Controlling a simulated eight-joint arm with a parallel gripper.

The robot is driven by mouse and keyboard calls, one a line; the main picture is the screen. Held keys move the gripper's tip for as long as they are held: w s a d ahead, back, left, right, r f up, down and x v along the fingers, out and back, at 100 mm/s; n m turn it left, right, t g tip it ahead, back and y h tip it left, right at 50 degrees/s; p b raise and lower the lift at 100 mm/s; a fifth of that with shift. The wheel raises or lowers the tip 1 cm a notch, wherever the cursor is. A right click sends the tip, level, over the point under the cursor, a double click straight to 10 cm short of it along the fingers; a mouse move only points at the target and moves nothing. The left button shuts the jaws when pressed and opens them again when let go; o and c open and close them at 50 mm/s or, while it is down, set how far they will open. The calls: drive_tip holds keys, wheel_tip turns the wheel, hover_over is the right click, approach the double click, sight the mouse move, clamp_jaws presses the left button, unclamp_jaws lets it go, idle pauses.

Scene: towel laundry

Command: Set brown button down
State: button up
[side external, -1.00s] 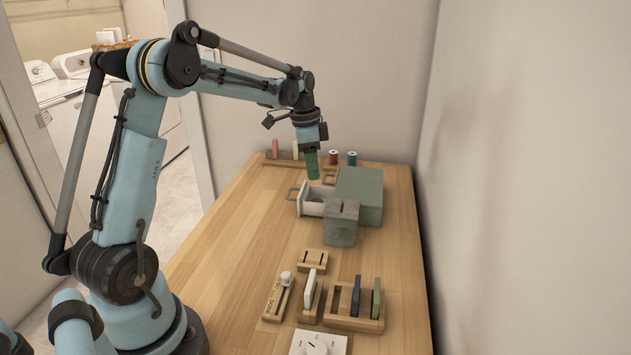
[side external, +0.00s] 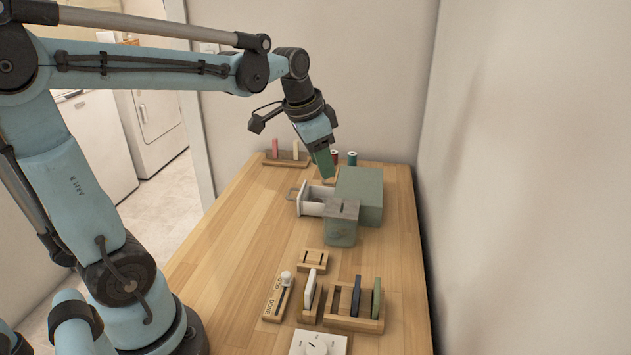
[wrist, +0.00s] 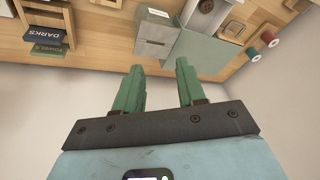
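My gripper (wrist: 161,85) is open, with its two green fingers apart and nothing between them. In the side external view my gripper (side external: 326,165) is tilted and hangs in the air above the far end of the table, near the open drawer. The white drawer (side external: 310,208) is pulled out of the green cabinet (side external: 362,193). In the wrist view a dark round thing (wrist: 206,6) lies in the drawer at the top edge; it may be the brown button, but it is too small to be sure.
A green box with a slotted lid (side external: 342,222) stands in front of the cabinet. Red (wrist: 269,39) and teal (wrist: 253,54) spools stand behind it. A slotted wooden rack (side external: 354,308) with upright tags is nearer. The left side of the table (side external: 232,225) is clear.

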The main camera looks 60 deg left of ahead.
drive_tip(key=s+d+f+n+t, duration=0.3)
drive_tip(key=s+d+f, duration=0.1)
drive_tip(key=s+d, duration=0.4)
drive_tip(key=shift+s+d+f, duration=0.15)
drive_tip(key=shift+d+f, duration=0.1)
drive_tip(key=shift+f, duration=0.05)
idle(0.4)
